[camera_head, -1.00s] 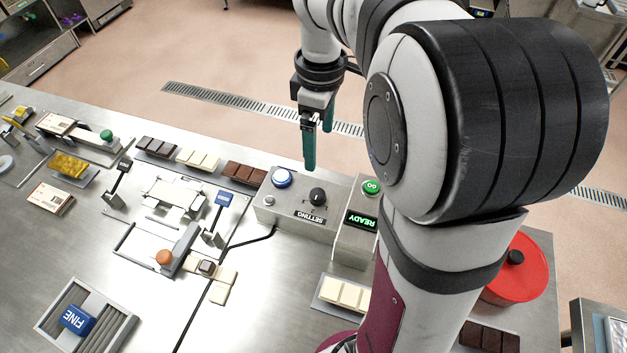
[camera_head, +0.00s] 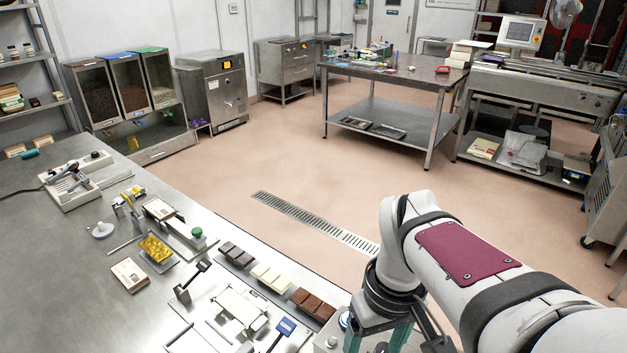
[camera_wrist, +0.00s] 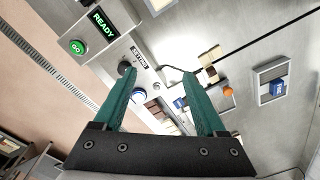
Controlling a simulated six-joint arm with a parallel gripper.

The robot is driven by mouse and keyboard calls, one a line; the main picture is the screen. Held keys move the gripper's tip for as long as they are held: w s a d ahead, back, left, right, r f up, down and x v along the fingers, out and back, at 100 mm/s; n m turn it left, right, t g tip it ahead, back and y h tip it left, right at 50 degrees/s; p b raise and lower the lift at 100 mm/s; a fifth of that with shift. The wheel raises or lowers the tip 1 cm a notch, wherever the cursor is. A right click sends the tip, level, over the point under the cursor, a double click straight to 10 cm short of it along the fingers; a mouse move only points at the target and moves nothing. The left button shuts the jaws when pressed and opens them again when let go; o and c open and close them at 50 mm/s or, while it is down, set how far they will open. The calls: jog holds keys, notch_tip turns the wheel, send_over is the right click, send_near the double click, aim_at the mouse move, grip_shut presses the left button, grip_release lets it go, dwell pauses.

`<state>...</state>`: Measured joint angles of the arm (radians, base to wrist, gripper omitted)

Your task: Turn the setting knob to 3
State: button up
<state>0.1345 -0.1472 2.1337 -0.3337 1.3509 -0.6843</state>
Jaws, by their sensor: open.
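The setting knob (camera_wrist: 125,68) is small, round and dark in the wrist view. It sits on a grey control box beside a black SETTING label (camera_wrist: 139,59). My gripper (camera_wrist: 160,74) is open and empty, its two teal fingers apart. The left finger's tip appears just beside the knob; I cannot tell the gap in depth. The knob's pointer and any numbers are too small to read. In the head view my gripper is at the bottom edge, partly cut off, and the knob is not visible.
A green GO button (camera_wrist: 77,47), a lit READY display (camera_wrist: 103,21) and a blue button (camera_wrist: 138,95) are near the knob. Chocolate bars (camera_head: 270,277) lie along the bench's back edge. A lever frame (camera_head: 240,310) stands left of my gripper. Open floor (camera_head: 300,160) lies beyond the bench.

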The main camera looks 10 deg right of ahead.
aim_at(383, 348)
jog(key=w+d+f+n+h, duration=0.1)
jog(key=w+d+n, duration=0.45)
jog(key=w, duration=0.25)
jog(key=shift+m, duration=0.25)
jog(key=f, duration=1)
jog(key=d+f, duration=0.1)
jog(key=f, duration=0.4)
jog(key=shift+w+f, duration=0.15)
jog(key=shift+w, duration=0.15)
grip_shut()
